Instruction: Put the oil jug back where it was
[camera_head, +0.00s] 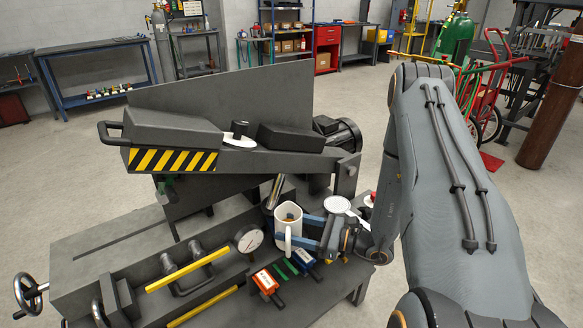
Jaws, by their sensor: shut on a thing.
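The oil jug (283,225) is a white, mug-shaped vessel with a handle, and something brown shows inside its mouth. It is near the middle of the camera_head view, upright, in front of the dark machine. My gripper (296,233) reaches in from the right, and its blue fingers are shut on the jug. The fingers hide part of the jug's side. I cannot tell whether its base touches the surface below.
The dark machine (220,100) with a striped guard rises behind the jug. A round dial (249,238) is left of it. A white round item (337,204) is behind my gripper. Open floor lies beyond.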

